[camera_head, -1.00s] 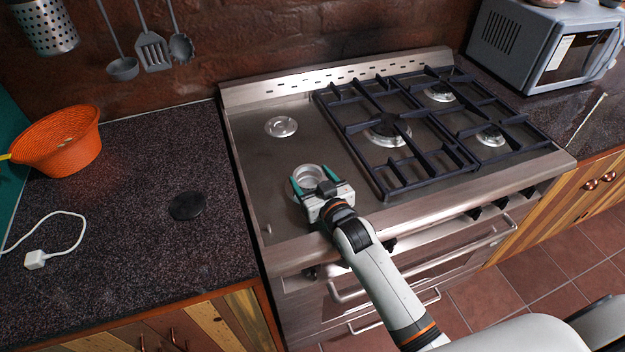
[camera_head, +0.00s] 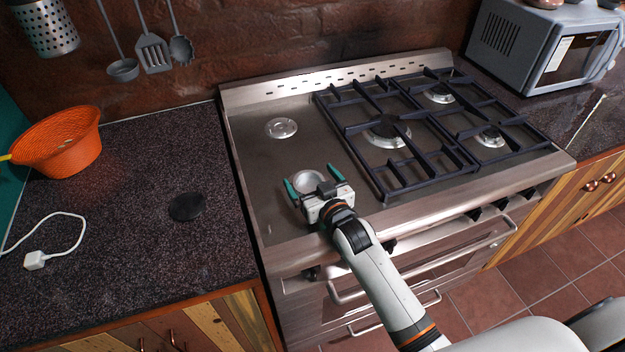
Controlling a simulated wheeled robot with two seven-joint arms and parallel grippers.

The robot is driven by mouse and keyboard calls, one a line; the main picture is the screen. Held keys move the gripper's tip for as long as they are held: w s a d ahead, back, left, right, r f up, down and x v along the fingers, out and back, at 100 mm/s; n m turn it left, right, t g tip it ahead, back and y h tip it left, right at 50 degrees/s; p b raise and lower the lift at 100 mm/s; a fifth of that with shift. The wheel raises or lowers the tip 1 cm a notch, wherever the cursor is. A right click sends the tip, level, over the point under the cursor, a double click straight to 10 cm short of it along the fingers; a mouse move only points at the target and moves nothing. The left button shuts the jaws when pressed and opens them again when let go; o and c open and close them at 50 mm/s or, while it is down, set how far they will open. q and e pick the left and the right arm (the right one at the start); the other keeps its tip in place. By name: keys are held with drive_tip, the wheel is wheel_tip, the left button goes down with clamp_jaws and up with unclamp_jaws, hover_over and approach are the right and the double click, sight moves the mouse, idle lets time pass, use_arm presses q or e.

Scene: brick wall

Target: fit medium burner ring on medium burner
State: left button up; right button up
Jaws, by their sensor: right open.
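My right gripper (camera_head: 313,182) is open over the front left of the stove, its two green fingers spread apart. A round silvery ring (camera_head: 308,181) lies between the fingers at the front left burner place, with a gap to each finger. The gripper body hides its near edge, and I cannot tell whether it is seated flat on the burner below. A smaller bare burner (camera_head: 281,128) shows behind it at the back left. A black round cap (camera_head: 187,206) lies on the left counter. My left gripper is not in view.
Black grates (camera_head: 415,165) cover the right part of the stove (camera_head: 258,190), over several burners. An orange basket (camera_head: 58,142) and a white cable (camera_head: 62,224) are on the left counter. A microwave (camera_head: 545,45) stands at the right.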

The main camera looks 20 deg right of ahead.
drive_tip(key=f, duration=0.2)
drive_tip(key=shift+s+a+f+g, duration=0.15)
drive_tip(key=shift+s+f+g, duration=0.15)
drive_tip(key=shift+s, duration=0.1)
drive_tip(key=shift+s+f, duration=0.1)
drive_tip(key=shift+s, duration=0.3)
drive_tip(key=v, duration=0.3)
drive_tip(key=r+b+v, duration=0.1)
drive_tip(key=v, duration=0.6)
drive_tip(key=shift+w+d+r, duration=0.15)
drive_tip(key=shift+d+r, duration=0.15)
drive_tip(key=shift+s+r, duration=0.25)
drive_tip(key=shift+s, duration=0.1)
drive_tip(key=shift+s+r, duration=0.1)
drive_tip(key=shift+r, duration=0.05)
